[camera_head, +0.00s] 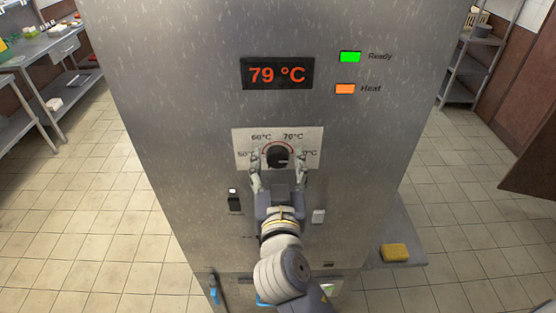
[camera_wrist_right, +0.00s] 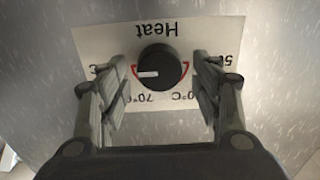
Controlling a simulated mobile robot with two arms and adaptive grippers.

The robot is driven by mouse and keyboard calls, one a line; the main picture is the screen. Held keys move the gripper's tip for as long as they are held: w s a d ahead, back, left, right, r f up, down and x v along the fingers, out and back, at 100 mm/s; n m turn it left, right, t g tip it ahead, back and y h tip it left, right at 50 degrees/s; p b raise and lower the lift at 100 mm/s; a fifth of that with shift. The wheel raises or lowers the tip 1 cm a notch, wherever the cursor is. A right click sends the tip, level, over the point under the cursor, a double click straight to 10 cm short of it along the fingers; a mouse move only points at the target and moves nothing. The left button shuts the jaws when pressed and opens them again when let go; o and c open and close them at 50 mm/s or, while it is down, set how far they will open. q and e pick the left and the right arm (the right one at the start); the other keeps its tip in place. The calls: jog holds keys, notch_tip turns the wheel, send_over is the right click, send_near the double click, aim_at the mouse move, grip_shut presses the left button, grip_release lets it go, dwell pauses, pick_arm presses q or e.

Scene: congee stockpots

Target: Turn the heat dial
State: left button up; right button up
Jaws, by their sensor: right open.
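The heat dial (camera_head: 278,156) is a round black knob with a white pointer mark, on a white scale plate (camera_head: 243,138) with a red arc on the steel cabinet front. My right gripper (camera_head: 279,164) is open, with one finger on each side of the dial. In the right wrist view the dial (camera_wrist_right: 158,67) sits between the spread fingers of the gripper (camera_wrist_right: 164,85), with a visible gap on both sides. There the pointer mark lies toward the left. The display (camera_head: 277,74) reads 79 °C. My left gripper is not in view.
The green Ready lamp (camera_head: 350,57) and the orange Heat lamp (camera_head: 345,89) are lit. A yellow sponge (camera_head: 395,252) lies on a side shelf (camera_head: 402,225).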

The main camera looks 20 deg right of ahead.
jog(key=shift+c, duration=0.6)
jog(key=c, duration=0.9)
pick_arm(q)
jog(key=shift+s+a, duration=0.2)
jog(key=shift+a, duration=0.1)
pick_arm(e)
jog(key=shift+c, duration=0.2)
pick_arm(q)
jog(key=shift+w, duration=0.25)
pick_arm(e)
jog(key=shift+n+p, duration=0.35)
jog(key=shift+n, duration=0.75)
jog(key=n+p, duration=0.1)
jog(key=n, duration=0.3)
jog(key=shift+a+p, duration=0.15)
jog(key=shift+p, duration=0.15)
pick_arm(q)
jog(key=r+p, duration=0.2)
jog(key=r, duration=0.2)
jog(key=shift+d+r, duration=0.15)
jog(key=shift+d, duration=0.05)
pick_arm(e)
jog(key=n, duration=0.5)
jog(key=shift+a, duration=0.1)
jog(key=shift+n, duration=0.4)
